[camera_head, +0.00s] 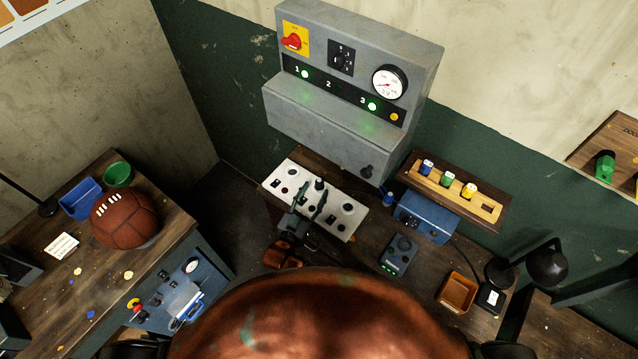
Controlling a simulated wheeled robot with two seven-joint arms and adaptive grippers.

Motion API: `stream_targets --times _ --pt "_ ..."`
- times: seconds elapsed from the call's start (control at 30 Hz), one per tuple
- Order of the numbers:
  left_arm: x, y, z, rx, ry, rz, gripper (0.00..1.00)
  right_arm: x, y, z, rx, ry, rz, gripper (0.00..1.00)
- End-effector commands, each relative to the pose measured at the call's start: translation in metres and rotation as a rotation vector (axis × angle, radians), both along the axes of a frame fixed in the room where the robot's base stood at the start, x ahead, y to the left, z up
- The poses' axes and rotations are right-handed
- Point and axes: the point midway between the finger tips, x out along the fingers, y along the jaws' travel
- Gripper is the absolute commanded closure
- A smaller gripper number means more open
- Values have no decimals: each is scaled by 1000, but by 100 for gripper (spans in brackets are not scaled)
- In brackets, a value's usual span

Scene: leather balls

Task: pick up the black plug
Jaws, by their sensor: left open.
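A small upright black piece that looks like the black plug (320,184) stands on the white panel (347,228) with several dark round holes, below the grey cabinet. My left gripper (312,194) is over this panel, with its two dark fingers apart. The fingertips are close to the black piece; I cannot tell whether they touch it. My right gripper is not in view.
The grey cabinet (345,115) has a red switch, dial and gauge. A wooden rack (486,208) right of the panel holds blue, green and yellow plugs. A dark control box (399,253), orange tray (458,291) and black lamp (546,265) stand rightward. A leather ball (124,222) rests on the left bench.

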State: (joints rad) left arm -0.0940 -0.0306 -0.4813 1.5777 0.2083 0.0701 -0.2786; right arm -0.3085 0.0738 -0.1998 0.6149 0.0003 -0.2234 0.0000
Motion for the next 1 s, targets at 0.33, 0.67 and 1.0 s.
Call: stream_targets --times 0.33,0.67,1.0 --pt "41 -18 2 1 0 0 55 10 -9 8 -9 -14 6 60" --pt "42 -18 2 1 0 3 60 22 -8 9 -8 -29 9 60" --pt "42 -17 2 1 0 3 84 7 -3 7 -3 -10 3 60"
